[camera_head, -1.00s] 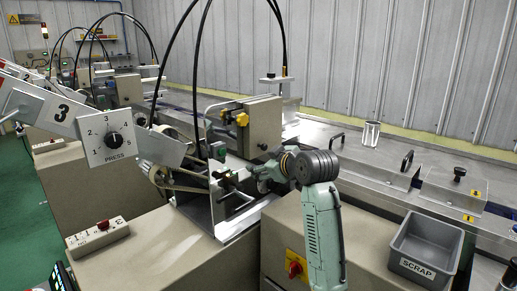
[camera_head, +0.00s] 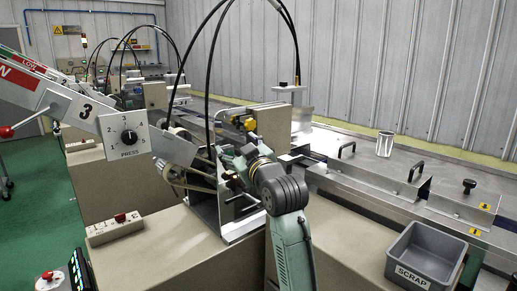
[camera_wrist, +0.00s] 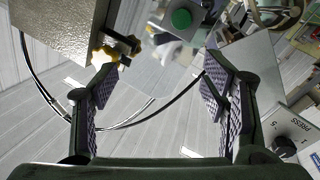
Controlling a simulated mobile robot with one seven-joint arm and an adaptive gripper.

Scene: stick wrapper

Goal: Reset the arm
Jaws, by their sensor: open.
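My arm reaches up from the bottom of the head view, and my gripper (camera_head: 228,158) is at the wrapper's metal frame, partly hidden by my own wrist. In the wrist view my gripper (camera_wrist: 160,105) has its two padded fingers wide apart with nothing between them. The press dial (camera_head: 129,137) is on a white plate left of my gripper; it also shows at the lower right of the wrist view (camera_wrist: 284,147). A yellow knob (camera_wrist: 106,52) and a green button (camera_wrist: 181,18) lie beyond the fingertips in the wrist view.
A grey scrap bin (camera_head: 425,257) stands at the lower right. A metal cup (camera_head: 385,144) stands on the long steel bench at right. A white switch box (camera_head: 114,228) with a red switch sits on the cabinet top at left. Black cables arch above the frame.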

